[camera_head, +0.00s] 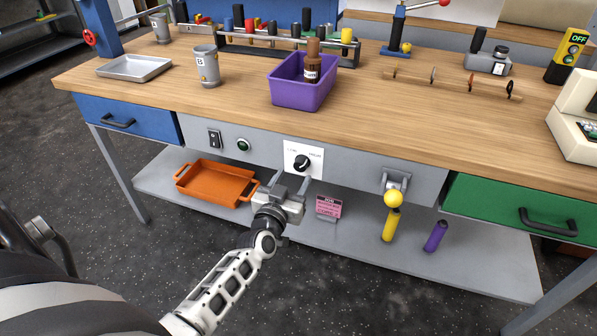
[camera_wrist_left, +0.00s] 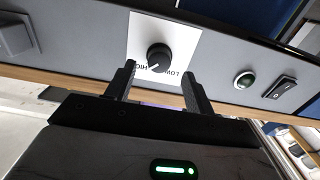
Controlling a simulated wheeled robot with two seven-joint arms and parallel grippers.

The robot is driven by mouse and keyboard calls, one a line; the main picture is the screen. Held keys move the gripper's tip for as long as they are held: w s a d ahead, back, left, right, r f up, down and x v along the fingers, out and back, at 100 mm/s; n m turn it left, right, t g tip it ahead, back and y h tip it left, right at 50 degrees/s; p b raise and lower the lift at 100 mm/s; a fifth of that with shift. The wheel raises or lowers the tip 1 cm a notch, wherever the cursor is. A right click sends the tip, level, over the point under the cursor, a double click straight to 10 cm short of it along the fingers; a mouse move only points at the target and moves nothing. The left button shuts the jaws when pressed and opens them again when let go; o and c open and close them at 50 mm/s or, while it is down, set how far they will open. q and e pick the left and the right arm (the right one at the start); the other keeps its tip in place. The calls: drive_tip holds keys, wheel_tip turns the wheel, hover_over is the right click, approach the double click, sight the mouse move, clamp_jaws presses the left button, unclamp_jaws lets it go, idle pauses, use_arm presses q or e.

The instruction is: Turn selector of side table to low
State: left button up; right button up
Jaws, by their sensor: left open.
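The selector is a round black knob (camera_head: 302,162) on a white plate (camera_head: 290,150) on the grey front panel of the side table (camera_head: 400,118). The knob also shows in the left wrist view (camera_wrist_left: 159,57), where the plate appears upside down with LOW at right and HIGH at left. The knob's white mark points toward the HIGH side. My left gripper (camera_head: 290,180) is open just below and in front of the knob. In the left wrist view, its two fingers (camera_wrist_left: 158,72) stand either side of the knob's lower edge, apart from it. My right gripper is not in view.
A rocker switch (camera_head: 214,139) and a green button (camera_head: 243,145) sit left of the plate; a lever with a yellow ball (camera_head: 393,198) is at right. An orange tray (camera_head: 214,183) and pink sign (camera_head: 328,207) are on the lower shelf. A purple bin (camera_head: 300,93) stands above.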

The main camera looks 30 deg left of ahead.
sight(299, 168)
use_arm(q)
drive_tip(key=x, duration=0.4)
drive_tip(key=shift+f+b, duration=0.1)
drive_tip(key=shift+b, duration=0.25)
drive_tip(key=shift+w, duration=0.4)
drive_tip(key=c, duration=1)
